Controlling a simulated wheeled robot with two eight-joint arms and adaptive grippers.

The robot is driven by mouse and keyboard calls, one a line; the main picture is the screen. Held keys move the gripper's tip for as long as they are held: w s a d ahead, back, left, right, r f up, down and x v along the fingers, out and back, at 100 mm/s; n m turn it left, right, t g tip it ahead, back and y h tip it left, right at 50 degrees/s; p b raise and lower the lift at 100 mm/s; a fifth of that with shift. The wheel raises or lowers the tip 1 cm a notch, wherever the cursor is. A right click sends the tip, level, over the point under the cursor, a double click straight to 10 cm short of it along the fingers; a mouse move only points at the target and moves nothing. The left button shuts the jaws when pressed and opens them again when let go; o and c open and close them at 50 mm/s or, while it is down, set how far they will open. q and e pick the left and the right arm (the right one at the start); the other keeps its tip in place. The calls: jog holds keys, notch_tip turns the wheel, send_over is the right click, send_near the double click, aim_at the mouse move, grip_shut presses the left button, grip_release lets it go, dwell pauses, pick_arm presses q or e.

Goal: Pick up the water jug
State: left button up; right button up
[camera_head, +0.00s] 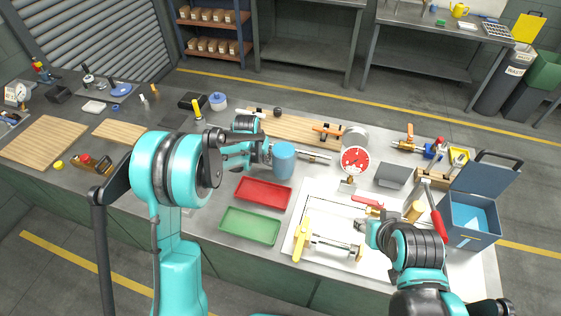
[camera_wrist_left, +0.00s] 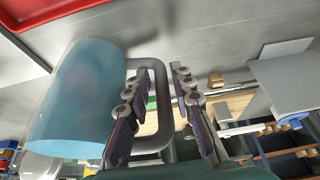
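The water jug is a blue cylinder (camera_head: 284,160) standing on the bench near the middle, behind the red tray. In the left wrist view the jug (camera_wrist_left: 75,100) fills the left side, translucent blue, with a grey loop handle (camera_wrist_left: 163,95) on its right. My left gripper (camera_head: 258,152) is at the jug's left side in the head view. In the left wrist view its two fingers (camera_wrist_left: 160,90) are apart, with the handle's outer bar between them and a gap beside the right finger. My right gripper (camera_head: 368,231) is low over the white board; its finger opening is unclear.
A red tray (camera_head: 263,192) and a green tray (camera_head: 249,226) lie in front of the jug. A red-faced gauge (camera_head: 354,160) stands to its right. Metal rods and a wooden board (camera_head: 300,128) lie behind it. A blue open box (camera_head: 470,216) sits at the right end.

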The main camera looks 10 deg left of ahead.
pick_arm(q)
jog(key=shift+s+r, duration=0.1)
jog(key=shift+r, duration=0.05)
grip_shut()
